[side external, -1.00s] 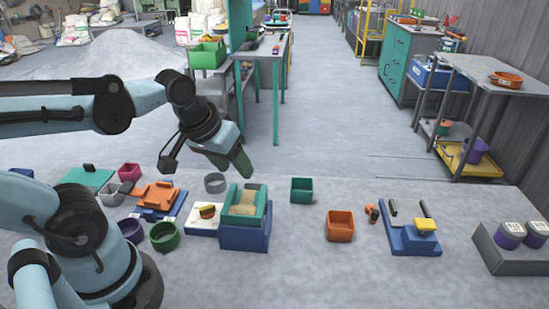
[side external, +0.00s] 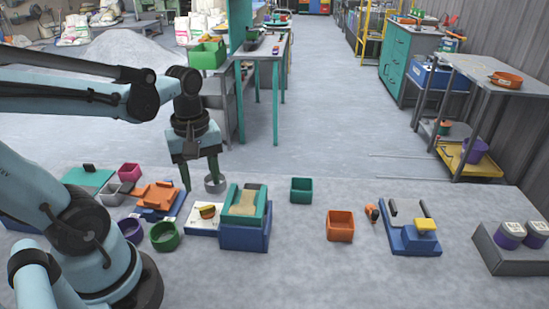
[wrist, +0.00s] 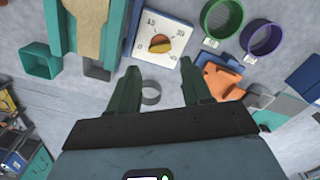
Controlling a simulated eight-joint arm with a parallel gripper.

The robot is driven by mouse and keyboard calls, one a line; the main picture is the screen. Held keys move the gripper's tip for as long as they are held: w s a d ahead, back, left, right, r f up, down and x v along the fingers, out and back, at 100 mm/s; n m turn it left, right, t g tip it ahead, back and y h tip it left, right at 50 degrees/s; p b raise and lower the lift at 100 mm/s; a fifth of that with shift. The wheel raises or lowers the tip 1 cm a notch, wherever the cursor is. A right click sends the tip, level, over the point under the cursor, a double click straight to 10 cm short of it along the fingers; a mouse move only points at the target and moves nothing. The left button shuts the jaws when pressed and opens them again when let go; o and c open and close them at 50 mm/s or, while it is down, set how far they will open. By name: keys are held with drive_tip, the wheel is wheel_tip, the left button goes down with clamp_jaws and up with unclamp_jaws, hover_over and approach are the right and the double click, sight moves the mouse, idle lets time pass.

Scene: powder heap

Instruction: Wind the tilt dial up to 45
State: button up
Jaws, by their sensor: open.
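The tilt dial (side external: 207,211) is a round orange and yellow knob on a white plate, just left of the teal trough. In the wrist view the dial (wrist: 160,43) lies beyond my fingertips, with 15, 30 and 45 printed around it; I cannot tell its exact setting. My gripper (side external: 201,180) points down with its fingers apart and empty, behind the dial in the side view and not touching it. In the wrist view my gripper (wrist: 160,75) shows two dark green fingers. The teal trough (side external: 262,207) holds tan powder on a blue base (side external: 244,239).
A grey ring (side external: 215,184) lies close to my fingers. Green (side external: 165,236) and purple (side external: 131,229) rings and an orange piece (side external: 157,195) lie left of the dial. A teal bin (side external: 301,190) and an orange bin (side external: 340,226) stand to the right. Floor between them is clear.

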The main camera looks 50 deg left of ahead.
sight(206, 208)
drive_tip(key=shift+f, duration=3.75)
drive_tip(key=shift+c, duration=0.3)
drive_tip(key=c, duration=0.7)
